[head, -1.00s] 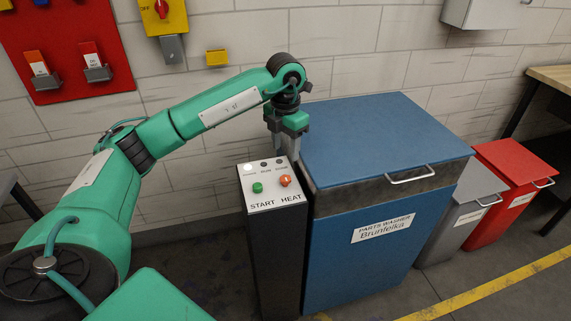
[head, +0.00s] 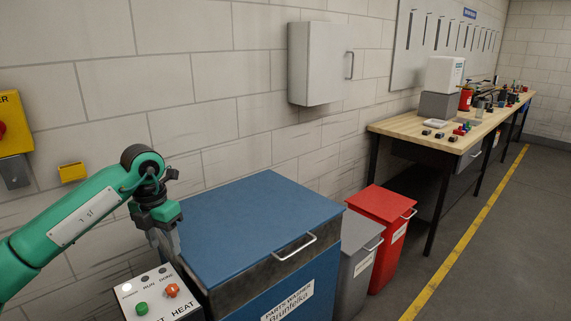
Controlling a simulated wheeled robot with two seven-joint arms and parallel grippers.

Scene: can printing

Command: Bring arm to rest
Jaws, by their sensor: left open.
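My left arm comes in from the left, green with dark joints. Its left gripper (head: 168,243) points down, open, just above the back of the control box (head: 155,296) with a green button and an orange-red knob. The gripper is beside the left edge of the blue parts washer (head: 250,219), whose lid is closed. I see nothing held between the fingers. The right gripper is not in view.
A grey bin (head: 350,285) and a red bin (head: 385,203) stand right of the washer. A wooden workbench (head: 425,129) with tools runs along the wall. A white cabinet (head: 316,62) hangs above. The floor beyond the yellow line is clear.

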